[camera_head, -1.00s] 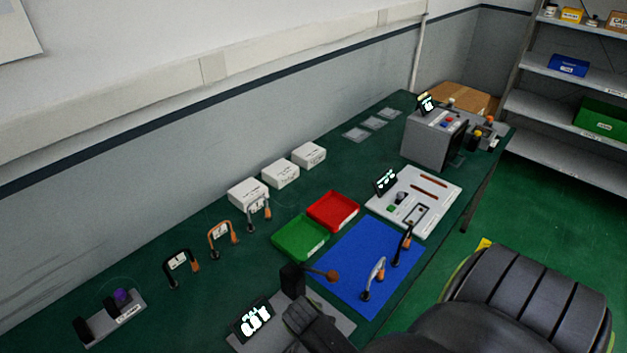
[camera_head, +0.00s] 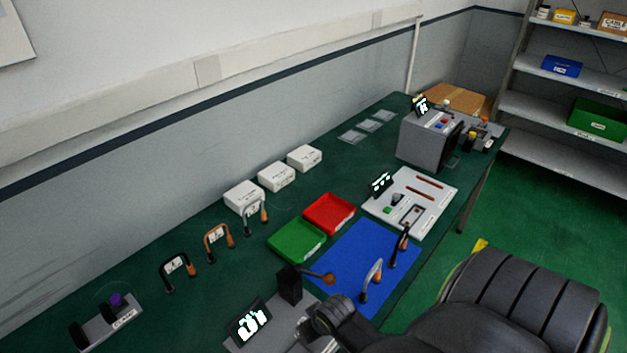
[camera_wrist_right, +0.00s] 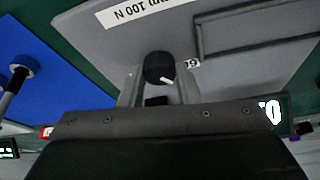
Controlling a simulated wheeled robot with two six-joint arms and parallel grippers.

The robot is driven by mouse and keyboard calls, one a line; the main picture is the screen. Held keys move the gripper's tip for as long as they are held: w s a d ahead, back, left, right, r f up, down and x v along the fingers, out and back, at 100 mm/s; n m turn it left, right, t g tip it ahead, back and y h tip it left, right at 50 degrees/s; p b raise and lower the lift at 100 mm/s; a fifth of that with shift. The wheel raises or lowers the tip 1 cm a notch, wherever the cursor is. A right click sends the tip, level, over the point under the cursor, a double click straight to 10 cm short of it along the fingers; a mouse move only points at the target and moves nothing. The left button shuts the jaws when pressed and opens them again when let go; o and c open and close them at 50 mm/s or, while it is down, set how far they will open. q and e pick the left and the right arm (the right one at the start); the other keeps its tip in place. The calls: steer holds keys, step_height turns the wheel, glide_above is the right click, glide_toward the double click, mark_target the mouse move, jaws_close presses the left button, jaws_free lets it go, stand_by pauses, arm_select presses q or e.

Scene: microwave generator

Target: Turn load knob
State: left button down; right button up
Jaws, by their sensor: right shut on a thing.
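The load knob (camera_wrist_right: 158,67) is a round black knob with a white mark, on a grey panel (camera_wrist_right: 105,55) in the right wrist view. My right gripper (camera_wrist_right: 159,76) is shut on it, one finger on each side. In the head view the grey test unit (camera_head: 291,312) lies at the bottom centre, with a black display (camera_head: 249,321) and an upright black block (camera_head: 290,285). My right arm hides the knob there. The display's lit digits are too blurred to read. My left gripper is not in view.
A blue mat (camera_head: 340,262) with wrench-like tools lies right of the unit. Green (camera_head: 296,251) and red (camera_head: 352,219) trays stand behind it. Several handled tools stand along the bench to the left.

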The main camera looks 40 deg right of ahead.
steer(key=shift+d+r+n+y, duration=0.15)
steer(key=shift+n+y, duration=0.55)
steer(key=shift+n, duration=1.3)
steer(key=o, duration=1)
steer(key=b+v, duration=0.1)
steer(key=v, duration=1.6)
steer(key=shift+w+d+r, duration=0.1)
steer(key=shift+d, duration=0.05)
